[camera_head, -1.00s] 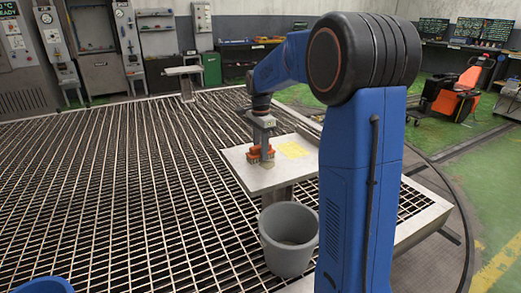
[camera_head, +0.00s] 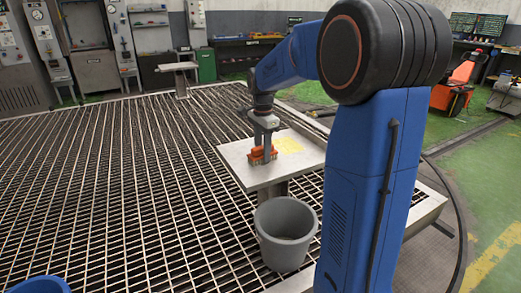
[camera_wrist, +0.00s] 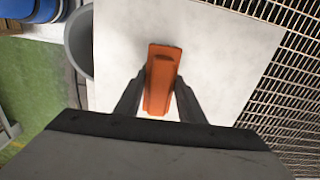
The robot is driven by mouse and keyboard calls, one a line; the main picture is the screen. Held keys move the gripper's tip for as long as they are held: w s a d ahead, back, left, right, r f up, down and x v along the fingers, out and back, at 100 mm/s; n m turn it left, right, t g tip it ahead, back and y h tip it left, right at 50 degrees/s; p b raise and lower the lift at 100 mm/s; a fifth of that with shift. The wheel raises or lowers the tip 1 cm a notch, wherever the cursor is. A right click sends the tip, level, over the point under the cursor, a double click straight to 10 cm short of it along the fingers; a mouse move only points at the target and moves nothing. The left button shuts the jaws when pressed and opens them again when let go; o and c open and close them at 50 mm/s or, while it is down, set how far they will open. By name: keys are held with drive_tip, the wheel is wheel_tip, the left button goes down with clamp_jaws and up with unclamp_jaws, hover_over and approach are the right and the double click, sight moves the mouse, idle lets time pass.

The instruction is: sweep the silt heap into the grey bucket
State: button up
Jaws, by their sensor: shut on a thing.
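My gripper (camera_head: 264,145) is shut on an orange brush (camera_head: 258,155) over the pale plate (camera_head: 245,176). In the wrist view the brush (camera_wrist: 162,80) sits between the two fingers; I cannot tell whether its underside touches the plate. The grey bucket (camera_head: 284,228) stands upright below the plate's near edge. In the wrist view it shows at the upper left (camera_wrist: 78,50), beside the plate's edge. A slightly lighter patch shows inside the bucket, too faint to identify. I see no clear silt heap on the plate; some of the surface is hidden by the brush and gripper.
Slatted metal grating (camera_head: 120,190) surrounds the stand. A blue container (camera_head: 40,285) shows at the lower left. A small table (camera_head: 178,67) stands farther back, and an orange machine (camera_head: 455,85) stands at the right.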

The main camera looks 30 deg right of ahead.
drive_tip(key=shift+s+d+f, duration=0.1)
drive_tip(key=shift+s, duration=1.45)
drive_tip(key=shift+s+d+f, duration=0.1)
drive_tip(key=shift+s, duration=1.4)
drive_tip(key=shift+r, duration=0.1)
drive_tip(key=shift+r, duration=0.95)
drive_tip(key=shift+w, duration=0.1)
drive_tip(key=shift+w+a+f, duration=0.1)
drive_tip(key=shift+w+f, duration=0.05)
drive_tip(key=shift+w, duration=1.65)
drive_tip(key=shift+w+a+f, duration=0.1)
drive_tip(key=shift+w+a, duration=0.05)
drive_tip(key=shift+w, duration=1.7)
drive_tip(key=shift+w+a+f, duration=0.1)
drive_tip(key=shift+w+f, duration=0.05)
drive_tip(key=shift+w, duration=1.65)
drive_tip(key=shift+f, duration=0.55)
drive_tip(key=shift+s, duration=0.15)
